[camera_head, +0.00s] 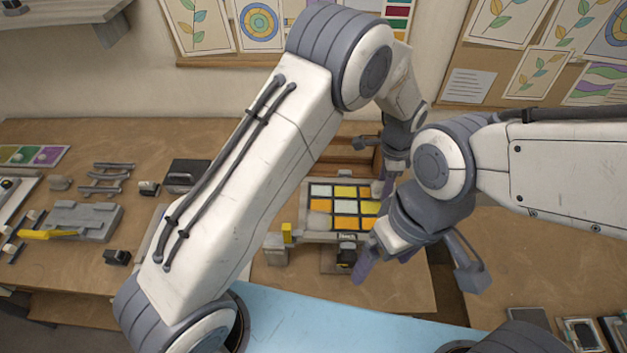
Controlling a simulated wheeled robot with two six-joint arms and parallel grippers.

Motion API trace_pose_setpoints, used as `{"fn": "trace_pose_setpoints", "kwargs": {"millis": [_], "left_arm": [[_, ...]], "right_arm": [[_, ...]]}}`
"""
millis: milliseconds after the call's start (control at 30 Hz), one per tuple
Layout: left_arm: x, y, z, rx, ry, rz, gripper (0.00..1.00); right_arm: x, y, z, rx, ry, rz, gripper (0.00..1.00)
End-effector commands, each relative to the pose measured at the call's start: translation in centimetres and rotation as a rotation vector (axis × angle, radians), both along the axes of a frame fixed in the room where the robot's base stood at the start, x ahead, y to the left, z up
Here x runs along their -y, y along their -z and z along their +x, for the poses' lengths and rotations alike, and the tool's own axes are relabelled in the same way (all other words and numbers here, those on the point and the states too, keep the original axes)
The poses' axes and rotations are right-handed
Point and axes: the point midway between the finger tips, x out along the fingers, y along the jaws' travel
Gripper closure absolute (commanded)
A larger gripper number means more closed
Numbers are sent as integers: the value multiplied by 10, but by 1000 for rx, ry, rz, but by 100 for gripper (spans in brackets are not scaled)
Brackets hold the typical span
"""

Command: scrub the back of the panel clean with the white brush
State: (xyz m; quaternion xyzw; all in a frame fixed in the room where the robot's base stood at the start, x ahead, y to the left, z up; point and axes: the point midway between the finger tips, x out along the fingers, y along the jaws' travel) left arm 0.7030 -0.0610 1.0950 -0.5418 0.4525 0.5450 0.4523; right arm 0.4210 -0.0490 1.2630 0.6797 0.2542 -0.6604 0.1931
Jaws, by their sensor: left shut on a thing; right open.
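The panel (345,206), a framed grid of yellow, orange, white and dark cells, stands on a wooden bench at the middle. My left gripper (386,184) is at the panel's upper right corner, pointing down. It is shut on a small pale thing, apparently the white brush (377,188), which is mostly hidden. I cannot tell whether the brush touches the panel. My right gripper (416,268) is open and empty, with its fingers spread in front of the panel's lower right. My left arm hides part of the bench to the left of the panel.
A yellow-topped grey block (286,234) stands left of the panel. A grey tray (85,220) with a yellow tool (47,234) lies on the left bench. The right bench (545,255) has clear room.

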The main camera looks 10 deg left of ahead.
Motion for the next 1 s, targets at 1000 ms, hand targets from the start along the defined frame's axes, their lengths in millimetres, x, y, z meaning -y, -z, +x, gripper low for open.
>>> {"fn": "trace_pose_setpoints", "kwargs": {"millis": [1000], "left_arm": [[-5,-78,1,3,-7,-1,100]], "right_arm": [[0,-47,0,0,5,1,10]]}}
